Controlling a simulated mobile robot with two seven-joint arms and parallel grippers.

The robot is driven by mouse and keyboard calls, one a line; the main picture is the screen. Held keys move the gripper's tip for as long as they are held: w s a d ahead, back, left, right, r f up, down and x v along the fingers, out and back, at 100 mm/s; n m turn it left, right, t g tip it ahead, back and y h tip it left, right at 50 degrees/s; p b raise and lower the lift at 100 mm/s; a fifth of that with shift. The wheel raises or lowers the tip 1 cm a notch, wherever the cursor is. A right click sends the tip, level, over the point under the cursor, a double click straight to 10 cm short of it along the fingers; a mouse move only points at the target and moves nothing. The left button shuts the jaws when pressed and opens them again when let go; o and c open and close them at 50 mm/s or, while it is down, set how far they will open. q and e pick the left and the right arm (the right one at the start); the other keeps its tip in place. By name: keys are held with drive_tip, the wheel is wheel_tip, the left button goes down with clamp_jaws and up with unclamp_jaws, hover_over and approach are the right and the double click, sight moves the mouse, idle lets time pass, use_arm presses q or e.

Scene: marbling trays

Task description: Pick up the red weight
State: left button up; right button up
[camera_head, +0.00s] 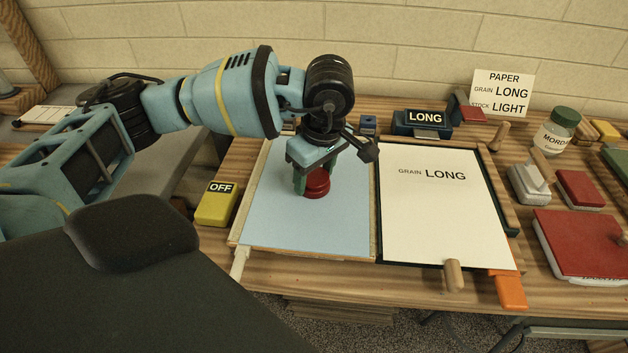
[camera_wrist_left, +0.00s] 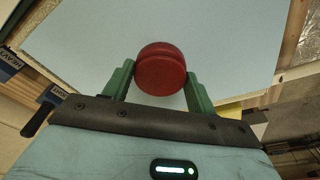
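The red weight (camera_head: 317,184) is a round, knobbed disc over the pale blue sheet in the left tray (camera_head: 374,225). My left gripper (camera_head: 316,176) points down at it, with green fingers on either side. In the left wrist view the weight (camera_wrist_left: 161,70) sits between the two fingertips, which appear to touch its sides, so the gripper looks shut on it. I cannot tell whether the weight rests on the sheet or is slightly above it. My right gripper is not in view.
A white "GRAIN LONG" sheet (camera_head: 440,220) lies to the right. A yellow "OFF" block (camera_head: 216,205) stands left of the tray. A dark "LONG" block (camera_head: 422,123) is behind. A jar (camera_head: 555,132) and red-topped blocks (camera_head: 583,243) are at the right.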

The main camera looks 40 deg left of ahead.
sight(313, 175)
use_arm(q)
drive_tip(key=shift+r, duration=0.1)
drive_tip(key=c, duration=0.6)
drive_tip(key=shift+o, duration=0.2)
drive_tip(key=shift+w+r, duration=0.1)
drive_tip(key=shift+r, duration=0.35)
wheel_tip(313, 175, up, 2)
drive_tip(key=shift+r, duration=0.2)
drive_tip(key=s+d, duration=0.3)
drive_tip(key=s, duration=0.4)
drive_tip(key=s+d+r, duration=0.1)
drive_tip(key=s+d, duration=0.2)
drive_tip(key=s, duration=0.5)
drive_tip(key=shift+d+r+b, duration=0.15)
drive_tip(key=shift+r+b, duration=0.15)
drive_tip(key=shift+b, duration=0.1)
